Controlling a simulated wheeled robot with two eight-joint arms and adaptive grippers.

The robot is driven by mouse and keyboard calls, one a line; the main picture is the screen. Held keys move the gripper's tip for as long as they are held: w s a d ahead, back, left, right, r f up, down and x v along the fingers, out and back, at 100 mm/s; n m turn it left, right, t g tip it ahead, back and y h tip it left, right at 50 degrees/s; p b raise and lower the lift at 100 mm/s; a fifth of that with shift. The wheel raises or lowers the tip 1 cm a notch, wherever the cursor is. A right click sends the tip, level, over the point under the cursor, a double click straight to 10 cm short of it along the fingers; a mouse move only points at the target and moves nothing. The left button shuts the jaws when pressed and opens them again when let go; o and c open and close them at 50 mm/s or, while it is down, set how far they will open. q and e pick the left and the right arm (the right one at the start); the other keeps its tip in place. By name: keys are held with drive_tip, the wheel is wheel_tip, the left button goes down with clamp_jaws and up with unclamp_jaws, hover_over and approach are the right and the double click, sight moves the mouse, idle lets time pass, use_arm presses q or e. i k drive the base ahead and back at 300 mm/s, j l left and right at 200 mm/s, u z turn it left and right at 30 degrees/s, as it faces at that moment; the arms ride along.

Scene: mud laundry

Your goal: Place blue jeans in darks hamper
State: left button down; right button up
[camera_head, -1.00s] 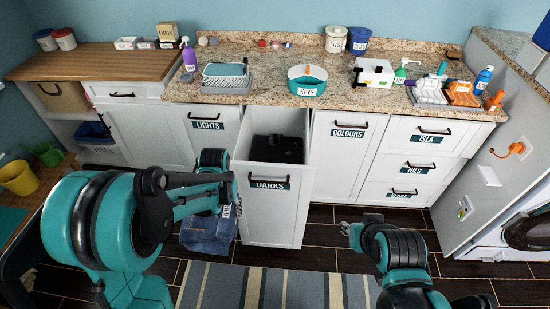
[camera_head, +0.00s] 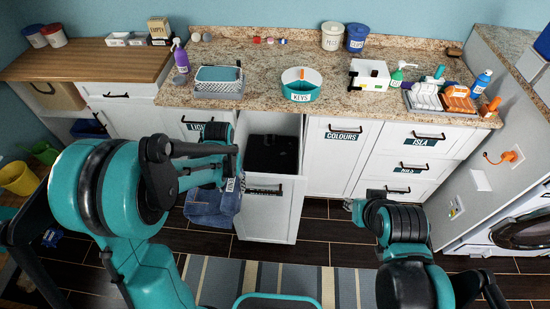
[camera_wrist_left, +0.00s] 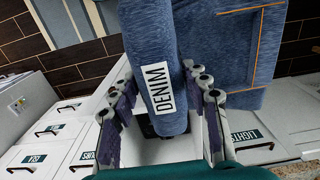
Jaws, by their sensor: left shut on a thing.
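The blue jeans (camera_head: 213,206) hang from my left gripper (camera_head: 232,178), left of the open darks hamper (camera_head: 267,219). In the left wrist view the rolled denim (camera_wrist_left: 150,45), with a white DENIM tag (camera_wrist_left: 160,94), lies between the two fingers of my left gripper (camera_wrist_left: 163,110), which is shut on it. The darks hamper is a white pull-out bin with its top open and dark contents (camera_head: 273,153) inside. My left forearm hides part of its label. My right gripper (camera_head: 354,206) is low in front of the white drawers; its fingers are too small to read.
The lights (camera_head: 207,127) and colours (camera_head: 340,137) fronts flank the open hamper and are closed. The granite counter (camera_head: 260,92) above holds a keys bowl (camera_head: 301,84) and a basket (camera_head: 218,84). A striped rug (camera_head: 270,280) lies on the floor in front.

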sight(270, 163)
drive_tip(key=i+l, duration=0.25)
drive_tip(key=i, duration=0.25)
drive_tip(key=i+l+z, duration=0.15)
drive_tip(key=i, duration=0.3)
drive_tip(key=l, duration=0.1)
